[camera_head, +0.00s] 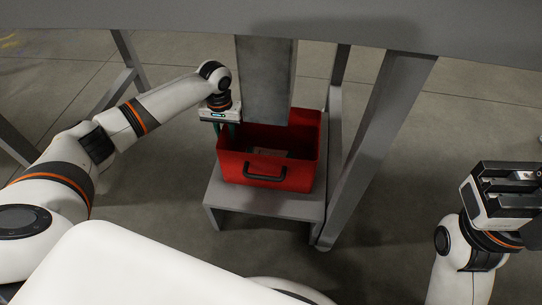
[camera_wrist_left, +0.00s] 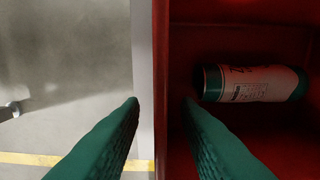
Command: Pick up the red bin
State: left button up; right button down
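The red bin (camera_head: 265,172) sits upright on a small grey stand, its black handle (camera_head: 264,172) on the near side. It also shows in the left wrist view (camera_wrist_left: 230,25). My left gripper (camera_head: 228,130) is at the bin's left wall, pointing down. In the left wrist view its green fingers (camera_wrist_left: 160,102) are apart, one outside the wall and one inside, with the rim between them. Whether they touch the wall is unclear. A white and green can (camera_wrist_left: 250,83) lies on its side in the bin. My right gripper (camera_head: 505,190) is far right, away from the bin; its fingertips are not clear.
The grey stand (camera_head: 265,205) bears the bin. A grey chute or panel (camera_head: 267,80) comes down over the bin's back. A large grey table (camera_head: 330,25) spans above, with a slanted leg (camera_head: 375,145) right of the bin. Open floor (camera_head: 410,190) lies right of that leg.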

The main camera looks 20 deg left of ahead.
pick_arm(q)
jog(key=shift+c, duration=0.2)
grip_shut()
